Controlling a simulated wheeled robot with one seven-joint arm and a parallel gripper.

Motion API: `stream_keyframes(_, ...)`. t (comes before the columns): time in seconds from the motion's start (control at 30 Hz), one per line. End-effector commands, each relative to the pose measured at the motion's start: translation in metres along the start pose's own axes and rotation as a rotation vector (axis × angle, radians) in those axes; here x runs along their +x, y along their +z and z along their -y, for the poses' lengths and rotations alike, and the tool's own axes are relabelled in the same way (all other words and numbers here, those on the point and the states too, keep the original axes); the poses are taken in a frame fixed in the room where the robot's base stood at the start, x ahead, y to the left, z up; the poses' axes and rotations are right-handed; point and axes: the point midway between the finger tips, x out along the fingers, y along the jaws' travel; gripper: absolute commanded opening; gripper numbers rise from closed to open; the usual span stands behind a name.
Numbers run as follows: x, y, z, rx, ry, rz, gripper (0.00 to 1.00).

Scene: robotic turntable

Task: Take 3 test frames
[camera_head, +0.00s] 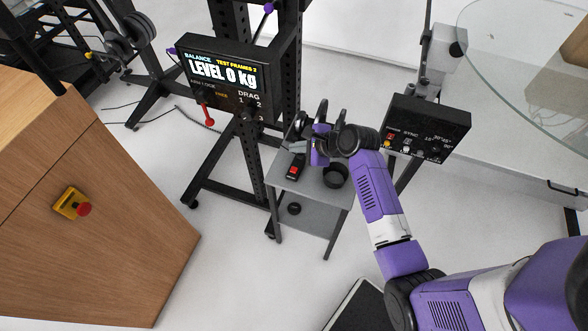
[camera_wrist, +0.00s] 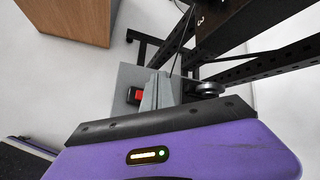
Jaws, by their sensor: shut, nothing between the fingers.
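A black display panel (camera_head: 226,76) hangs on a dark upright frame in the head view. It reads "BALANCE", "TEST FRAMES 2" and "LEVEL 0 kg", with "DRAG 1 2 3" below. A small black remote with a red button (camera_head: 294,167) lies on the grey side table (camera_head: 312,187). The remote also shows in the wrist view (camera_wrist: 133,95), just left of my grey fingers. My gripper (camera_head: 298,147) is above the table near the remote. In the wrist view my gripper (camera_wrist: 159,92) is shut and empty. I cannot tell whether the fingertips touch anything.
A black control box (camera_head: 426,128) with small buttons and angle marks stands on a post at right. A dark round item (camera_head: 335,175) sits on the table. A wooden cabinet (camera_head: 120,220) with a red emergency button (camera_head: 83,209) stands left. A glass disc (camera_head: 530,60) is upper right.

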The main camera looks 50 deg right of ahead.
Motion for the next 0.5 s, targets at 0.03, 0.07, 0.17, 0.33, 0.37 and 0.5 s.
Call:
stream_keyframes(0.03, 0.004, -0.003, -0.003, 0.000, 0.000, 0.000, 0.00)
stream_keyframes(0.07, 0.005, -0.004, -0.004, 0.000, 0.000, 0.000, 0.00)
stream_keyframes(0.17, 0.011, -0.008, -0.008, -0.001, 0.000, 0.000, 0.00)
stream_keyframes(0.33, 0.024, -0.018, -0.018, -0.001, 0.001, -0.001, 0.00)
stream_keyframes(0.37, 0.027, -0.019, -0.020, -0.001, 0.001, -0.001, 0.00)
stream_keyframes(0.5, 0.037, -0.027, -0.027, -0.001, -0.001, 0.000, 0.00)
